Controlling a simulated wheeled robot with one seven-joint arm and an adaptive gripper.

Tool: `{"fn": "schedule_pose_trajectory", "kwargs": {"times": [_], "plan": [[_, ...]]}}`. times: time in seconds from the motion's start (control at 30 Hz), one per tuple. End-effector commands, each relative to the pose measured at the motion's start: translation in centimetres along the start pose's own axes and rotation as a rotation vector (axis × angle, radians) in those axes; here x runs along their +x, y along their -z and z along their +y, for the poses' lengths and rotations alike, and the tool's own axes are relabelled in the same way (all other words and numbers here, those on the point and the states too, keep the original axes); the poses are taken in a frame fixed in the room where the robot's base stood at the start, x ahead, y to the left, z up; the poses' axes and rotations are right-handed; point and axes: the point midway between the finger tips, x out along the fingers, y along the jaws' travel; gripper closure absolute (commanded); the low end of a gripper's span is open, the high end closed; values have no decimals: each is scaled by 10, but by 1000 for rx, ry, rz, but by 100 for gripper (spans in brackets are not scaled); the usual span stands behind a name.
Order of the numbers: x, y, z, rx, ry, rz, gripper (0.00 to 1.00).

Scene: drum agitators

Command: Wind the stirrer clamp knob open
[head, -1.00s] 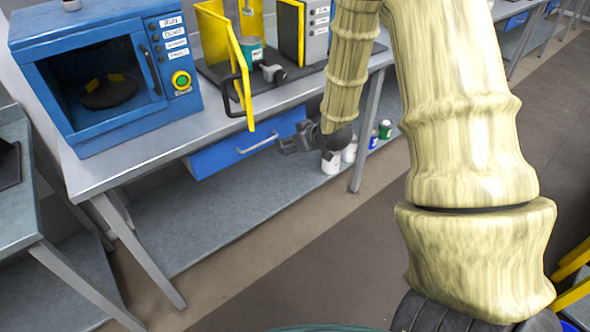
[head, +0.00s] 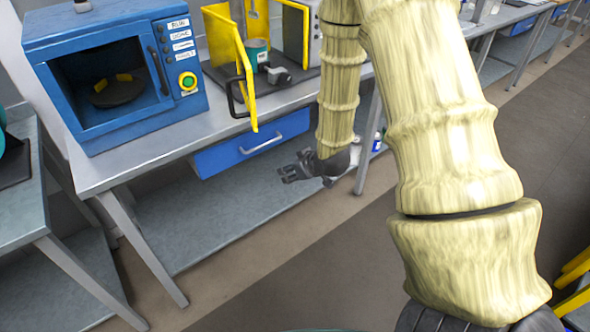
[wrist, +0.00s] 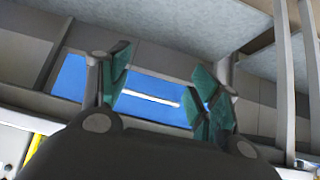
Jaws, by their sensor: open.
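The stirrer (head: 290,28) stands on the bench with yellow guard panels, and a teal container (head: 256,52) with a white label sits inside. A dark knob-like clamp (head: 277,75) sticks out at the front of the container; I cannot tell for sure that it is the clamp knob. My gripper (head: 284,175) is open and empty, below the bench top and in front of the lower shelf, apart from the stirrer. The wrist view shows its two green-padded fingers (wrist: 160,95) spread, with a blue drawer front between and behind them. The stirrer is not clear in the wrist view.
A blue oven-like machine (head: 115,75) with a green button stands left of the stirrer. A blue drawer (head: 252,143) with a silver handle hangs under the bench top (head: 150,150). A yellow guard door (head: 246,80) with a black handle stands open. The floor in front is clear.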

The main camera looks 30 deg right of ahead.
Motion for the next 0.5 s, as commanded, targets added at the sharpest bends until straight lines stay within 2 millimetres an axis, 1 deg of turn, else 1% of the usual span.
{"fn": "schedule_pose_trajectory", "kwargs": {"times": [0.1,0.17,0.2,0.27,0.33,0.4,0.5], "plan": [[0,3,1,0,1,8,37],[0,11,4,1,3,31,37],[0,19,8,2,5,57,37],[1,38,16,1,11,117,37],[0,65,31,0,16,210,37],[-2,94,48,-2,20,318,37],[-10,130,75,-6,21,473,37]]}}
